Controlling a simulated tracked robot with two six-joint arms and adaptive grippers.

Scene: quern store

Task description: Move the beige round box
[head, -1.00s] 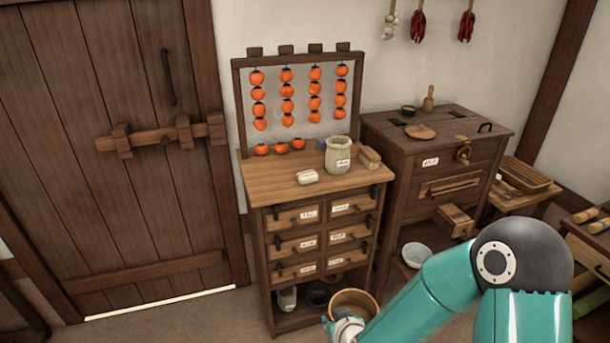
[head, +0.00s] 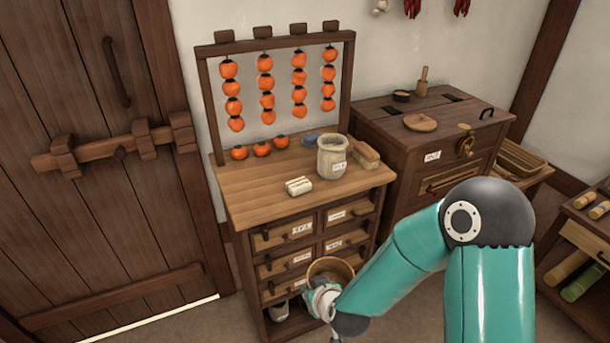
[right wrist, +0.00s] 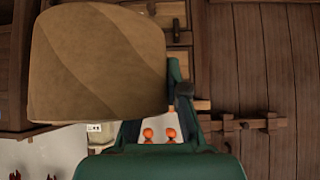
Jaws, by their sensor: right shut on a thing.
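The beige round box (head: 333,268) is open-topped, with a pale rim and a darker inside. It is in front of the drawers of the wooden cabinet in the head view. My right gripper (head: 322,296) is shut on its near side and holds it up off the floor. In the right wrist view the box (right wrist: 95,65) fills the upper left, its curved tan side close to the camera. It hides part of the gripper fingers there. My left gripper is in neither view.
The drawer cabinet's top (head: 250,200) carries a beige jar (head: 332,158), a white bundle (head: 299,186), a brush-like block (head: 366,155) and loose persimmons under a hanging rack. The top's front left is clear. A darker chest (head: 420,125) stands right, a barred door (head: 90,170) left.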

